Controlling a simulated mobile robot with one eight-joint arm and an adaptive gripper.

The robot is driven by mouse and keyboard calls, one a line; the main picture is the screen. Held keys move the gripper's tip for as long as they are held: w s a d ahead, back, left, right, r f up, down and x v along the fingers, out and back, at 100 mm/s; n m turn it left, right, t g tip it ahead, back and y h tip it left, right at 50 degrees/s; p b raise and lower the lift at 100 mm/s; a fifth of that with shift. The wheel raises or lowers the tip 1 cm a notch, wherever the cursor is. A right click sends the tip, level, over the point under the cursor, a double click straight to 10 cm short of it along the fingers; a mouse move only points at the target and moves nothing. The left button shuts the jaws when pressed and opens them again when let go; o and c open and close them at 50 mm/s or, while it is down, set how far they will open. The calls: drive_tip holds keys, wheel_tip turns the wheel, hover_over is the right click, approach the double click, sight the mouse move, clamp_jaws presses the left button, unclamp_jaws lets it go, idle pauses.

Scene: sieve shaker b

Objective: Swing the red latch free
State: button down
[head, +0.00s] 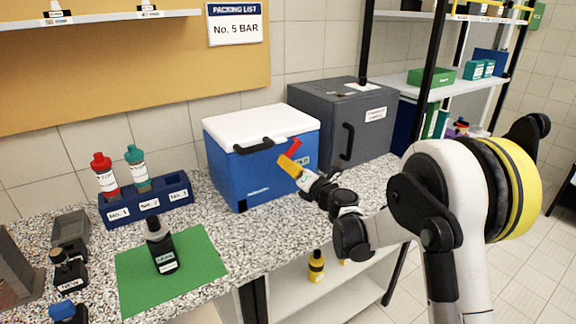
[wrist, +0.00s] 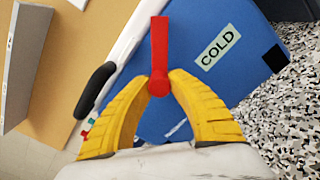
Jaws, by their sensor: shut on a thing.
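The red latch (head: 293,146) is on the front of the blue cool box (head: 228,172), which has a white lid (head: 262,123). In the wrist view the red latch (wrist: 159,42) is a straight bar with a round end, and its far end reaches the lid's edge. My gripper (head: 291,161) has yellow fingers, which also show in the wrist view (wrist: 160,84). They are shut on the latch near its round end, one finger on each side. In the head view the fingers hide the lower part of the latch.
A black handle (head: 254,146) sits on the box front, left of the latch. A grey cabinet (head: 330,105) stands close on the right. A blue bottle rack (head: 150,205) and a green mat (head: 195,255) are on the left of the speckled counter.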

drive_tip(key=m, duration=0.3)
drive_tip(key=shift+a+m, duration=0.1)
drive_tip(key=shift+m, duration=2.1)
drive_tip(key=c, duration=1.2)
unclamp_jaws()
drive_tip(key=shift+a, duration=0.1)
drive_tip(key=shift+s, duration=0.1)
drive_tip(key=v, duration=1.2)
